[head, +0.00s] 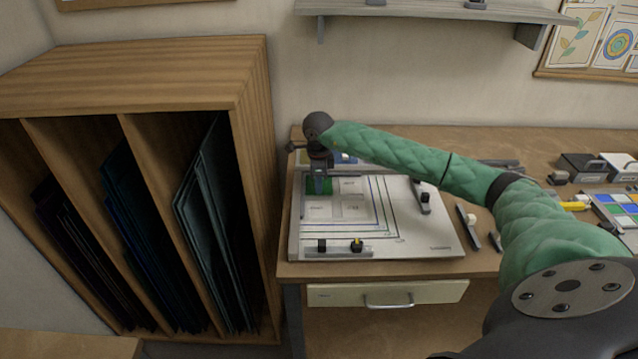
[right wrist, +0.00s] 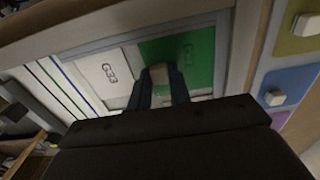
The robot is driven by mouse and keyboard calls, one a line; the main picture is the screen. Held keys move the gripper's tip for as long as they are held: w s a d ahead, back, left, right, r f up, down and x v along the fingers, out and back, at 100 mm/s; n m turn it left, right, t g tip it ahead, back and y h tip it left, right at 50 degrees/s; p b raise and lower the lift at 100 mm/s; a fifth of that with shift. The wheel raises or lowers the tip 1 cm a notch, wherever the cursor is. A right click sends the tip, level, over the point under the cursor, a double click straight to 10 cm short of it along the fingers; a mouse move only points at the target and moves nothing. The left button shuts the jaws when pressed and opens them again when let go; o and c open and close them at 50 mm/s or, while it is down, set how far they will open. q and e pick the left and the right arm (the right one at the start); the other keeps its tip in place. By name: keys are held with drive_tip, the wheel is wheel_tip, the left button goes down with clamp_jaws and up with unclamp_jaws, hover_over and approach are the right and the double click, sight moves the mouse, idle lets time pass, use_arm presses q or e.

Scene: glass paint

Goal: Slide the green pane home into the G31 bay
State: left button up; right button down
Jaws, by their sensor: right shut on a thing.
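The green pane (head: 328,187) lies at the upper left of the bays on the white board (head: 425,238). It also shows in the right wrist view (right wrist: 202,48), where a faint label shows through it, too dim to read surely. My right gripper (head: 319,187) is over the pane, pointing down. In the right wrist view its fingers (right wrist: 160,82) are shut on a small pale knob (right wrist: 160,72) at the pane's edge. A bay marked G33 (right wrist: 110,73) is beside the pane. I cannot tell whether the pane sits flush. My left gripper is not in view.
Dark clips (head: 356,245) stand on the board's front edge, and another (head: 420,196) at its right. A wooden rack (head: 245,130) of dark glass sheets stands close on the left. Coloured tiles with pale knobs (right wrist: 276,97) are behind the board. My right arm crosses the bench.

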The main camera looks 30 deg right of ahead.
drive_tip(key=shift+b, duration=0.35)
idle(0.7)
drive_tip(key=c, duration=1.2)
unclamp_jaws()
drive_tip(key=shift+w, duration=0.1)
drive_tip(key=shift+r, duration=0.1)
drive_tip(key=shift+r+p, duration=0.65)
drive_tip(key=shift+r, duration=2.75)
